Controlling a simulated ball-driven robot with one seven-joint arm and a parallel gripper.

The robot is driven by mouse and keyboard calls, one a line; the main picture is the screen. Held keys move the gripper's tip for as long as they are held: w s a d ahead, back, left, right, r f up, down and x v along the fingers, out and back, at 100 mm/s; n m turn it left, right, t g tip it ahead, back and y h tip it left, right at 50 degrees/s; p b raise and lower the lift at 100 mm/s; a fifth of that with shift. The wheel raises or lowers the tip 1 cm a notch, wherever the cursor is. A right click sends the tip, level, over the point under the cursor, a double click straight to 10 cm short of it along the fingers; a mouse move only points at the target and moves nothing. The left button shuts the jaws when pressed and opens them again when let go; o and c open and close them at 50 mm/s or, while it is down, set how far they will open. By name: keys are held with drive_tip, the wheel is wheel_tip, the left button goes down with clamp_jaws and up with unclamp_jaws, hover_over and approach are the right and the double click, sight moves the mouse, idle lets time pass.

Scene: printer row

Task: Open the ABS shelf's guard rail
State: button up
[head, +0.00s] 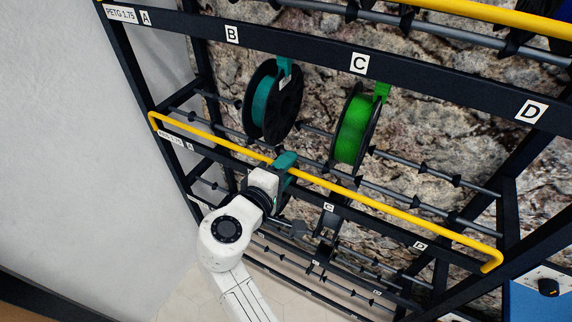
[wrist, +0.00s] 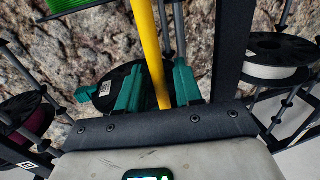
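The guard rail (head: 395,211) is a yellow bar bent at both ends, running across the front of the rack's second shelf row. The label at its left end (head: 170,138) is too small to read surely. My gripper (head: 285,168) is at the bar left of its middle, with teal fingers above and below it. In the wrist view the yellow rail (wrist: 151,45) runs between the two teal fingers (wrist: 166,85), which lie close along its sides and look shut on it. The contact itself is partly hidden.
A teal spool (head: 263,102) and a green spool (head: 353,130) hang behind the rail on the dark rack. Another yellow rail (head: 500,17) crosses above. A plain wall (head: 70,150) stands left; a blue box (head: 540,295) is at the lower right. The wrist view shows a white spool (wrist: 285,70).

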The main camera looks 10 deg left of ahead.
drive_tip(key=shift+w, duration=0.1)
drive_tip(key=shift+c, duration=0.3)
clamp_jaws()
